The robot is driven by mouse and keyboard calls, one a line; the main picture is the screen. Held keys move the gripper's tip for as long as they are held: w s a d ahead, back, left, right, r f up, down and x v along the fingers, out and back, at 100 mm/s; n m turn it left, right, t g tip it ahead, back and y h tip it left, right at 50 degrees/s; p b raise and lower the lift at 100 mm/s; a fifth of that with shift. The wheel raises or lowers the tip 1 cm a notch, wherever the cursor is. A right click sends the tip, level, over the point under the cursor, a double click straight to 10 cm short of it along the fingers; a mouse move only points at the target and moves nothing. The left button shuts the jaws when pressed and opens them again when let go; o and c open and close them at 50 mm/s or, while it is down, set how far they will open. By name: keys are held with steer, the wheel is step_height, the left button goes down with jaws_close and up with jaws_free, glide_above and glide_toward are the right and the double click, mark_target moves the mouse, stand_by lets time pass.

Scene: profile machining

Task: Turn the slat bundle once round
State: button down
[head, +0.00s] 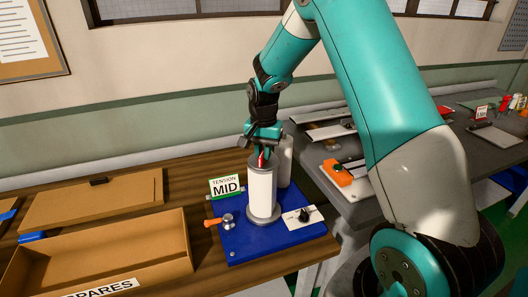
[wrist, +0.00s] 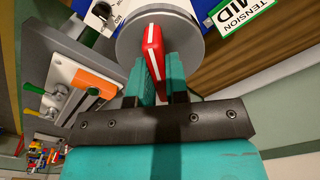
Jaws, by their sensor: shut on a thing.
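A white upright cylinder with grey end discs (head: 262,192) stands on a blue base plate (head: 262,238). I cannot make out separate slats, so I cannot tell whether it is the slat bundle. A red bar with a white stripe (wrist: 152,48) is on its round grey top disc (wrist: 188,42); the bar also shows small in the head view (head: 261,159). My gripper (head: 263,146) is above the cylinder, pointing down. In the wrist view its teal fingers (wrist: 160,84) are shut on the red bar, which partly hides between them.
A green "TENSION MID" sign (head: 226,187) stands left of the cylinder. A silver knob with an orange handle (head: 226,220) and a white dial plate (head: 303,215) flank it. A second grey cylinder (head: 285,160) stands behind. An open spares box (head: 95,262) lies left.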

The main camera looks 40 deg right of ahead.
steer(key=m, duration=0.6)
steer(key=shift+m, duration=0.3)
stand_by(0.4)
steer(key=c, duration=1.1)
jaws_free()
steer(key=shift+r, duration=0.15)
step_height(320, 180, up, 17)
steer(key=b, duration=0.3)
steer(key=shift+r, duration=0.1)
